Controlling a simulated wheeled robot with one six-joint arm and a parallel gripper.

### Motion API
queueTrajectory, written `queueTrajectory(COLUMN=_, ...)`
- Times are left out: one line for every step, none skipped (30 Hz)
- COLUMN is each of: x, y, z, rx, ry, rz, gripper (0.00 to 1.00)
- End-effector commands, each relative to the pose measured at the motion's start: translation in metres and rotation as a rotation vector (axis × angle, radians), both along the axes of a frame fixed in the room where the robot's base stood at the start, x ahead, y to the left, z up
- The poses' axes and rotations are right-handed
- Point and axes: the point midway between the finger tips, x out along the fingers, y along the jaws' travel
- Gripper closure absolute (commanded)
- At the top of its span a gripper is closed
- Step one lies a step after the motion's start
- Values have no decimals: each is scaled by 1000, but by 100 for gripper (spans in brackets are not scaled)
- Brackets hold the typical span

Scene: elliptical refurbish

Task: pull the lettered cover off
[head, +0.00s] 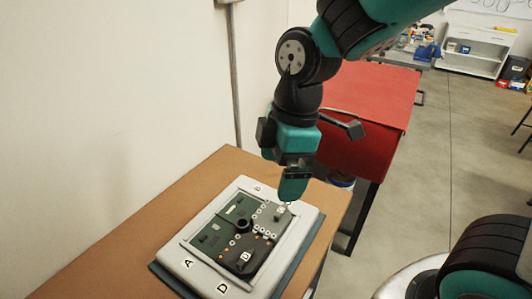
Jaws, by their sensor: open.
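The lettered cover (187,257) is a pale grey rectangular frame with rounded corners. It lies on a dark base on the brown table. Inside the frame lies a board (213,230) with green and dark grey parts, small round holes and a black round knob (243,224). My gripper (287,204) points down over the far right part of the board, close to the frame's right side. It is open. Whether its tips touch anything cannot be told.
The brown table (120,236) is bare left of the cover and meets a pale wall. A red-topped bench (372,92) stands behind on the right. A white shelf unit (470,58) is at the back. Grey floor lies open on the right.

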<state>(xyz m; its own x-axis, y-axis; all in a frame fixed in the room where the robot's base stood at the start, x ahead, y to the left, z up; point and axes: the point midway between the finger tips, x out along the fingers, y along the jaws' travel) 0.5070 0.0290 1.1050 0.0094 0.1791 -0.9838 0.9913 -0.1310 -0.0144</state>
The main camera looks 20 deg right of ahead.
Motion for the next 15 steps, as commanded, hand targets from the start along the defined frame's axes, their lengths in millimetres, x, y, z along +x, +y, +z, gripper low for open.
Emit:
queueTrajectory(x=15, y=-2, z=-6, rx=-31, ry=-12, rz=115, gripper=0)
queueTrajectory(x=24, y=-4, z=-10, rx=-50, ry=-23, rz=190, gripper=0)
queueTrajectory(x=34, y=-6, z=-15, rx=-72, ry=-35, rz=287, gripper=0)
queueTrajectory(x=41, y=-7, z=-20, rx=-88, ry=-41, rz=355, gripper=0)
queueTrajectory(x=47, y=-9, z=-23, rx=-103, ry=-46, rz=417, gripper=0)
queueTrajectory(x=55, y=-10, z=-28, rx=-121, ry=-51, rz=493, gripper=0)
queueTrajectory(x=59, y=-12, z=-32, rx=-131, ry=-52, rz=544, gripper=0)
queueTrajectory(x=64, y=-13, z=-35, rx=-142, ry=-54, rz=589, gripper=0)
queueTrajectory(x=68, y=-14, z=-38, rx=-152, ry=-56, rz=640, gripper=0)
queueTrajectory(x=71, y=-14, z=-40, rx=-159, ry=-56, rz=671, gripper=0)
queueTrajectory(x=73, y=-15, z=-42, rx=-165, ry=-56, rz=697, gripper=0)
queueTrajectory(x=76, y=-15, z=-44, rx=-170, ry=-58, rz=724, gripper=0)
queueTrajectory(x=77, y=-16, z=-46, rx=-172, ry=-58, rz=739, gripper=0)
queueTrajectory(x=78, y=-16, z=-48, rx=-174, ry=-57, rz=749, gripper=0)
queueTrajectory(x=78, y=-16, z=-51, rx=-175, ry=-57, rz=757, gripper=0)
